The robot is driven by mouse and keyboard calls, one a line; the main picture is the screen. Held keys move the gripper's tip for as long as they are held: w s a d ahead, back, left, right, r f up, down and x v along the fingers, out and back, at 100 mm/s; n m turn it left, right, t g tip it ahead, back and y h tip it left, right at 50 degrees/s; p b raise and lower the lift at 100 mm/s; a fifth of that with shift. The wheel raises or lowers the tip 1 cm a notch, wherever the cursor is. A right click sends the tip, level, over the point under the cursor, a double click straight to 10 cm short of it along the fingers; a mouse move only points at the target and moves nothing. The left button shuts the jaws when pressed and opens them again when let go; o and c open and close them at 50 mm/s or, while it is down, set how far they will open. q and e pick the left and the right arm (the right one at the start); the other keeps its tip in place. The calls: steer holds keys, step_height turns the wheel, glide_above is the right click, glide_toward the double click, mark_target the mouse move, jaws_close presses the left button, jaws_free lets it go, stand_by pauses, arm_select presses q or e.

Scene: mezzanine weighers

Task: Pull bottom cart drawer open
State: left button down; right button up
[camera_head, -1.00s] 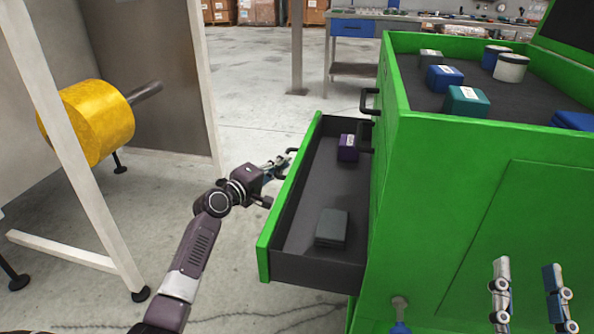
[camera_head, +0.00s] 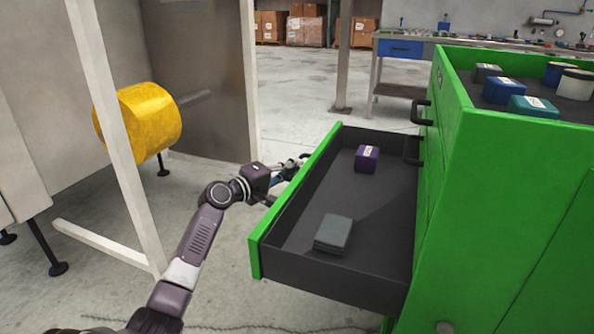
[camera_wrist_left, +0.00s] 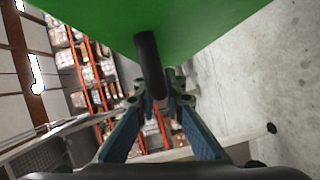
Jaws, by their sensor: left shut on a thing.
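The green cart (camera_head: 490,190) stands at the right. Its bottom drawer (camera_head: 345,281) is pulled well out to the left, showing a dark grey inside. A purple box (camera_head: 366,159) and a dark grey box (camera_head: 333,234) lie in it. My left gripper (camera_head: 290,170) is at the outer side of the drawer's front. In the left wrist view, its blue fingers (camera_wrist_left: 158,105) are shut on the black drawer handle (camera_wrist_left: 149,62) below the green front. In the head view the drawer front mostly hides the handle. My right gripper is not in view now.
Blue, teal and other containers (camera_head: 532,106) stand in the cart's top tray. A white frame with a yellow cylinder (camera_head: 150,120) stands at the left. Bare floor (camera_head: 290,105) lies behind the drawer.

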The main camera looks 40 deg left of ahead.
arm_select(q)
steer(key=shift+f, duration=0.15)
steer(key=c, duration=2)
jaws_free()
steer(key=shift+s, duration=0.15)
steer(key=s, duration=0.4)
steer(key=s+a, duration=0.1)
steer(key=s, duration=0.2)
steer(key=s+r, duration=0.1)
steer(key=s, duration=0.3)
steer(key=shift+s+a, duration=0.15)
steer(key=shift+s, duration=0.2)
